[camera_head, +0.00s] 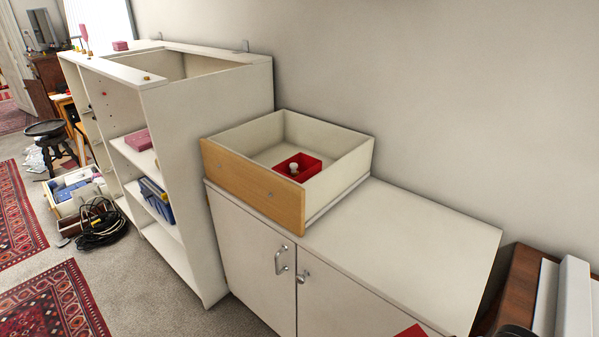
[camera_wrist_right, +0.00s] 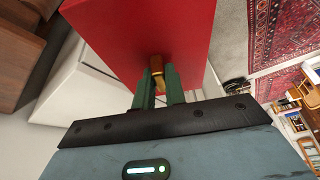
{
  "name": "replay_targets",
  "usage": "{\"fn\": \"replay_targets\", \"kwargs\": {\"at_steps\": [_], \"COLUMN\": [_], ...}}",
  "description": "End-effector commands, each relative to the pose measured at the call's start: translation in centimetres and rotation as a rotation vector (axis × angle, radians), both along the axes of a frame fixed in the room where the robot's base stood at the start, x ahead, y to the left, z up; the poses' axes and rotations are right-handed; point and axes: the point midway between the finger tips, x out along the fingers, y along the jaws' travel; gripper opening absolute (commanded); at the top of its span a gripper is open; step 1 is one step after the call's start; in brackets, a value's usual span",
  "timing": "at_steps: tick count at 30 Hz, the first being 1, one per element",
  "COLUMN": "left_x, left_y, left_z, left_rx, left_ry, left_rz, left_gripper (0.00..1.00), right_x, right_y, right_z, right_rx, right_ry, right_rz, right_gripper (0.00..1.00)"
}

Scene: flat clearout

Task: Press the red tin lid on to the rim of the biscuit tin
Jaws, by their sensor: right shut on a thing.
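The red tin lid (camera_wrist_right: 140,30) fills the top of the right wrist view as a flat red square-edged panel with a small brass knob (camera_wrist_right: 157,68). My right gripper (camera_wrist_right: 158,84) is shut on this knob, with a green finger on either side. In the head view only a red corner of the lid (camera_head: 411,332) shows at the bottom edge. A small red square box (camera_head: 298,166), seemingly open-topped, sits in the drawer with a white knob-like thing in it. It looks like the biscuit tin, but I cannot be sure. My left gripper is out of view.
The white drawer with a wooden front (camera_head: 250,188) stands on a white cabinet (camera_head: 400,238); its walls surround the red box. The cabinet top right of the drawer is clear. A tall white shelf unit (camera_head: 205,150) stands to the left. A brown piece of furniture (camera_head: 520,285) is at right.

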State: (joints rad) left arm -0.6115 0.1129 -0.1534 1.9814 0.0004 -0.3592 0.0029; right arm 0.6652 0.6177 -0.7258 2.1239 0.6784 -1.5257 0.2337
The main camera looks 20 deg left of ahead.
Motion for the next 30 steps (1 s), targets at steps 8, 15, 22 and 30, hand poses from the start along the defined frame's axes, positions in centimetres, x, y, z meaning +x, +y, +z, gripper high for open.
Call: {"fn": "replay_targets", "kwargs": {"at_steps": [8, 15, 22, 30], "left_x": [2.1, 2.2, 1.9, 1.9], "left_y": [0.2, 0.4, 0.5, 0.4], "left_z": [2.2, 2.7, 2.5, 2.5], "left_rx": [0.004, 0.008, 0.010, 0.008], "left_ry": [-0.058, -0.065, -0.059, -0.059], "left_rz": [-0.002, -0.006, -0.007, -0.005], "left_gripper": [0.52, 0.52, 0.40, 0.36], "right_x": [-3.6, -5.8, -6.2, -6.2], "right_y": [-3.2, -5.7, -6.3, -6.3], "right_z": [-1.1, -1.7, -1.9, -1.9], "right_rx": [0.009, -0.001, -0.005, -0.005], "right_ry": [0.001, -0.004, -0.007, -0.006], "right_rz": [-0.424, -0.659, -0.707, -0.704], "right_gripper": [0.00, 0.00, 0.00, 0.00]}}
